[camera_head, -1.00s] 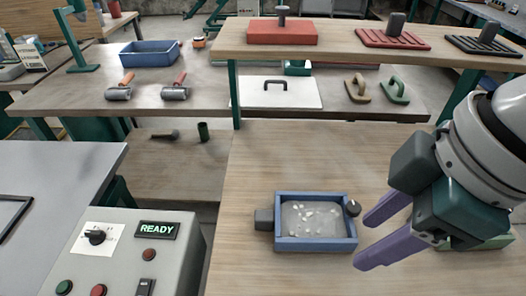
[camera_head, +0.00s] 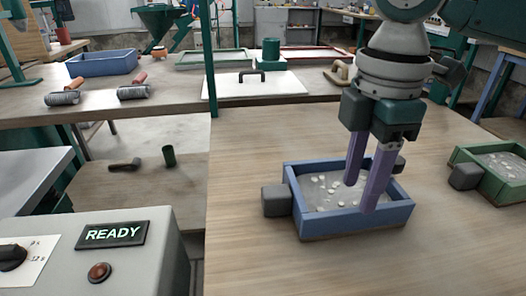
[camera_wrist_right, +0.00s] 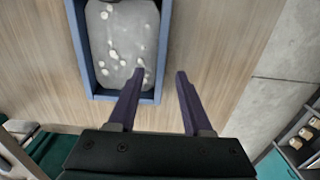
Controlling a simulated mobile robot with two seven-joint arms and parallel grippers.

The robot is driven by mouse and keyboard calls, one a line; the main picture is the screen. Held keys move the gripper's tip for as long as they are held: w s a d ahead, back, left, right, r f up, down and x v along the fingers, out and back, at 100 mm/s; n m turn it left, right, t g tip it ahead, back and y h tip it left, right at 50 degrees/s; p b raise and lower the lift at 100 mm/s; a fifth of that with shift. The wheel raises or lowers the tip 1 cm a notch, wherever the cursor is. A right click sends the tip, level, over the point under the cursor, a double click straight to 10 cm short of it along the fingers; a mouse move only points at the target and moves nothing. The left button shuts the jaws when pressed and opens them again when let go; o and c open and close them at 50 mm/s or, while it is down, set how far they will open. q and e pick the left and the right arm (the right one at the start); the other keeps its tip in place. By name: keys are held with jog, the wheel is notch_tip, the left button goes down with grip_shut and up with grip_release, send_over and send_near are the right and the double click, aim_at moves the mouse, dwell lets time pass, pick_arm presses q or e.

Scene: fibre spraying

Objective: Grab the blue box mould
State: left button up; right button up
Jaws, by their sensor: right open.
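The blue box mould (camera_head: 352,222) sits on the wooden bench in the head view, with a grey block handle on its left side and grey, white-flecked material inside. It also shows in the right wrist view (camera_wrist_right: 165,40), at upper left. My right gripper (camera_head: 361,197) points down over the mould's right part, its two purple fingers apart. In the right wrist view, the gripper (camera_wrist_right: 160,73) has its left fingertip overlapping a corner of the mould and its right one outside the wall. My left gripper is out of view.
A green mould (camera_head: 480,158) stands on the bench at right. A grey control box with a READY display (camera_head: 112,235) is at lower left. A blue tray (camera_head: 100,63) and rollers (camera_head: 63,98) lie on the back bench. The bench left of the mould is clear.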

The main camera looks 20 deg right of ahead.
aim_at(350, 210)
jog(key=f, duration=0.5)
jog(key=shift+a+f+b, duration=0.25)
jog(key=shift+f+b, duration=0.05)
jog(key=shift+b, duration=0.05)
grip_shut()
jog(key=shift+r, duration=0.15)
dwell(0.9)
